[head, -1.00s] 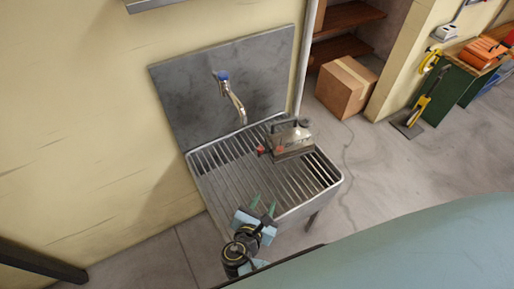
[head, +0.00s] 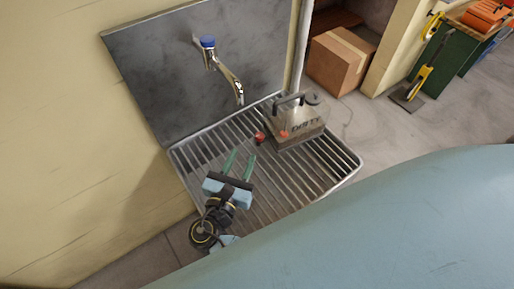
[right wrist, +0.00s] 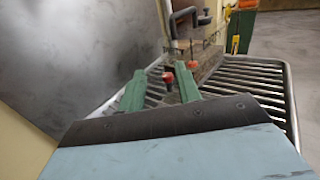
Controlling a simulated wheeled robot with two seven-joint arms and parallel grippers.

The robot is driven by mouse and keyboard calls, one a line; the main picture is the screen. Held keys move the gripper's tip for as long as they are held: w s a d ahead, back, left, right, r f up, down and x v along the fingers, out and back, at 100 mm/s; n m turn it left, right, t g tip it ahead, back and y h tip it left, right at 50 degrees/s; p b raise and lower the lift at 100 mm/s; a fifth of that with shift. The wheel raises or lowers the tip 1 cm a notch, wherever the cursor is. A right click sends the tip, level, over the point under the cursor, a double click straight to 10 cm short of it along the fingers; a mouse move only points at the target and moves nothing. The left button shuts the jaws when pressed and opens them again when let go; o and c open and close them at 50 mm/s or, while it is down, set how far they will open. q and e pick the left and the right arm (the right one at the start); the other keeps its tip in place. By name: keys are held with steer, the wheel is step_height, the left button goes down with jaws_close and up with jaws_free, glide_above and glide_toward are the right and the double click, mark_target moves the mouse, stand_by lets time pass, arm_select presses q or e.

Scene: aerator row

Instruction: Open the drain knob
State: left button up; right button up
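The tank stands upright on the slatted sink grate (head: 225,150). In the right wrist view the red knob (right wrist: 168,78) shows between and beyond the green fingers. My right gripper (head: 243,156) is open and empty over the grate, its fingers pointing toward the knob from the near left. The fingers look apart from the knob. A second red part (right wrist: 193,65) shows on the tank (right wrist: 210,60). My left gripper is not in view.
A tap with a blue top (head: 208,42) sticks out from the grey backsplash (head: 140,60), its spout above the grate. A pipe (head: 299,50) and a cardboard box (head: 340,62) are behind the tank. The grate's front is clear.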

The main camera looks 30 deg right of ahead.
steer(key=b, duration=0.6)
glide_toward(259, 139)
steer(key=v, duration=0.3)
steer(key=shift+s+a+r, duration=0.15)
steer(key=shift+a+r, duration=0.05)
steer(key=shift+a, duration=0.15)
steer(key=shift+d+f, duration=0.1)
steer(key=shift+f, duration=0.1)
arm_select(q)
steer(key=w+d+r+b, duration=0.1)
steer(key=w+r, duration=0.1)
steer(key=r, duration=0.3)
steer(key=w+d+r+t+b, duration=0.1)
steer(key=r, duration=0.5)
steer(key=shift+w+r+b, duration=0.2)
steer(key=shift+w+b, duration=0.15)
arm_select(e)
steer(key=x, duration=1.3)
steer(key=shift+w+d, duration=0.1)
steer(key=shift+w, duration=0.1)
steer(key=shift+c, duration=0.2)
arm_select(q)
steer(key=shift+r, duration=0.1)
arm_select(e)
steer(key=c, duration=0.7)
